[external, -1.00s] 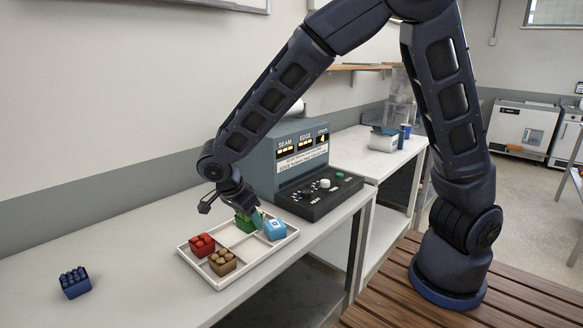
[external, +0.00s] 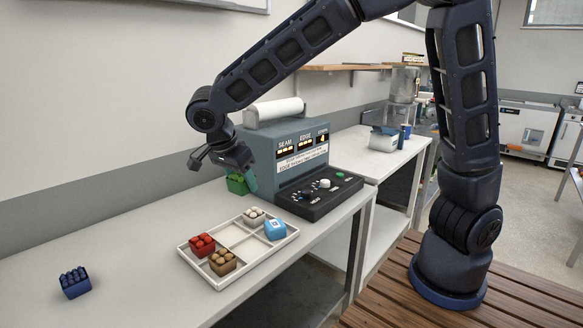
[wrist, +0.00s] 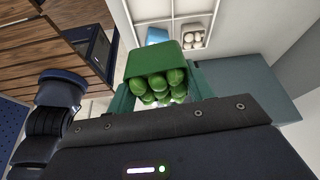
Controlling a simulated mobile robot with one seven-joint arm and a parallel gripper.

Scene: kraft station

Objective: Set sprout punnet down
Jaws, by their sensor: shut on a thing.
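The green sprout punnet (external: 237,185), full of rounded green sprouts, is held in the air by my gripper (external: 246,179). In the external view it hangs above and behind the white tray (external: 249,246), apart from it. The wrist view shows the punnet (wrist: 153,63) between the teal fingers, with its sprouts (wrist: 158,86) facing the camera. The tray has several compartments. It holds a red punnet (external: 202,245), a brown one (external: 222,263), a blue one with a white mark (external: 275,230) and one of white round items (external: 254,216). Its middle compartments look empty.
A dark blue punnet (external: 75,283) stands alone on the bench (external: 140,270) at the left. The grey machine (external: 300,165) with its black control panel (external: 322,193) stands right behind the tray, close to the held punnet.

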